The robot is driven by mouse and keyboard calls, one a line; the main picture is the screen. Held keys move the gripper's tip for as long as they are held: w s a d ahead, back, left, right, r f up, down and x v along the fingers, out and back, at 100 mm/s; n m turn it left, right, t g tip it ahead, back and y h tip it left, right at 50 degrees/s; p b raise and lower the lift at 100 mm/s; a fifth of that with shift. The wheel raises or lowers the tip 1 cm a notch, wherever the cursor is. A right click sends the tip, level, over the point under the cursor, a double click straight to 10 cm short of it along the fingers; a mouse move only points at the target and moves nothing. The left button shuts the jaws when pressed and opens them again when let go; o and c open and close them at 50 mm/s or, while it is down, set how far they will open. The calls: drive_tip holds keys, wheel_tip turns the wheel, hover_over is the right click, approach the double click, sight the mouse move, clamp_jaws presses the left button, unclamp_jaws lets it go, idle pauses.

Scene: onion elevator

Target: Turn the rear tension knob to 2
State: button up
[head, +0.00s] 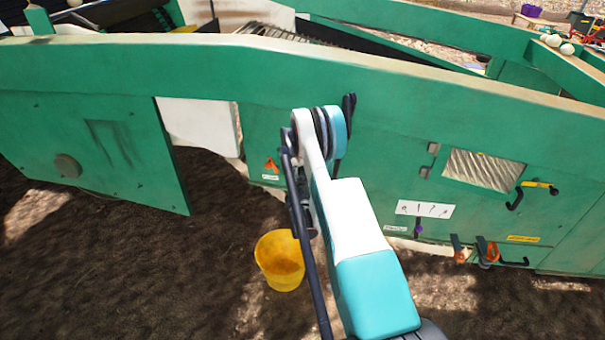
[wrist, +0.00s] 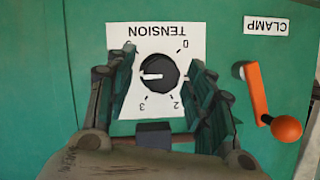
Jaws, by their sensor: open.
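The black tension knob (wrist: 159,74) sits on a white plate (wrist: 125,98) marked TENSION, which appears upside down in the wrist view. The knob's white pointer line faces left in that view. The 2 is at lower right of the knob, the 3 at lower left and the 0 at upper right; other numbers are partly hidden by the fingers. My gripper (wrist: 160,80) is open, with one green finger on each side of the knob and visible gaps between them. In the head view my arm hides the knob, and the fingers cannot be made out clearly.
An orange-handled crank (wrist: 268,105) is right of my fingers, by a CLAMP label (wrist: 266,26). The green machine side (head: 400,120) carries a white scale plate (head: 425,209), a purple knob (head: 419,228) and black handles. A yellow bucket (head: 279,262) stands on the soil below.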

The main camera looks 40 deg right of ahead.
drive_tip(key=c, duration=1.1)
drive_tip(key=shift+o, duration=0.2)
drive_tip(key=shift+n, duration=0.3)
drive_tip(key=shift+w+a+n+g+h, duration=0.15)
drive_tip(key=shift+n+g+h, duration=0.35)
drive_tip(key=shift+n+g, duration=0.3)
drive_tip(key=n+h, duration=0.1)
drive_tip(key=n, duration=0.1)
drive_tip(key=shift+w+a+n+g, duration=0.1)
drive_tip(key=shift+n+g, duration=0.2)
drive_tip(key=shift+g, duration=0.1)
drive_tip(key=n+h, duration=0.1)
drive_tip(key=n, duration=0.1)
drive_tip(key=n+g+h, duration=0.1)
drive_tip(key=n, duration=0.1)
drive_tip(key=shift+w+a+f+n+g+h, duration=0.1)
drive_tip(key=shift+f+n+g+h, duration=0.05)
drive_tip(key=shift+n+g+h, duration=0.2)
